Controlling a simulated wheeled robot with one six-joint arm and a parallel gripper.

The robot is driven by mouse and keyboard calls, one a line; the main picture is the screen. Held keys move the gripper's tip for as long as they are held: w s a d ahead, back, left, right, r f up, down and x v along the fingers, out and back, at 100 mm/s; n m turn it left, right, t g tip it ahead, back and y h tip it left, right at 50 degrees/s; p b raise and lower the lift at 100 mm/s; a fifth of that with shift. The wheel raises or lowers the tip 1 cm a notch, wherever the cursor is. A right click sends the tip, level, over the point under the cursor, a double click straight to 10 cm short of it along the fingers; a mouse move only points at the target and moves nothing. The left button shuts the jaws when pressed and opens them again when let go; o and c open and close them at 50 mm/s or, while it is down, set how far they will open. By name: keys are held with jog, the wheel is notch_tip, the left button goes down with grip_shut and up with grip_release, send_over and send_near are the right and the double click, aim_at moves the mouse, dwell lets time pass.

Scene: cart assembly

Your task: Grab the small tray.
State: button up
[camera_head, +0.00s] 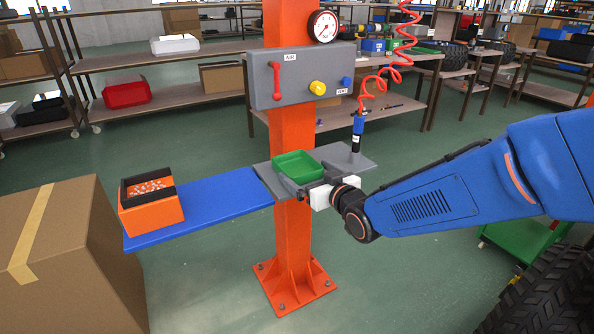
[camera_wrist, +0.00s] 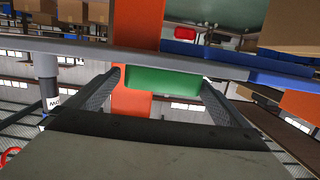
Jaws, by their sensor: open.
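The small green tray (camera_head: 297,165) sits on the grey shelf (camera_head: 353,160) fixed to the orange post. It is open-topped and looks empty. My gripper (camera_head: 308,190) is at the tray's front right side, level with the shelf. In the wrist view the tray (camera_wrist: 162,79) appears between the two dark fingers of my gripper (camera_wrist: 161,76), one on each side with a narrow gap. The fingers are open and not closed on the tray. How far the fingertips reach along its sides is hard to tell.
A blue shelf (camera_head: 220,205) extends left and holds an orange box (camera_head: 152,215) with small parts. A blue air tool (camera_head: 357,130) with a red coiled hose stands at the grey shelf's back right. A grey control box (camera_head: 300,75) is above. A cardboard box (camera_head: 70,265) is lower left.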

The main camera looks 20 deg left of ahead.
aim_at(297, 171)
jog(key=shift+x, duration=2.85)
jog(key=shift+s+a, duration=0.1)
jog(key=c, duration=1)
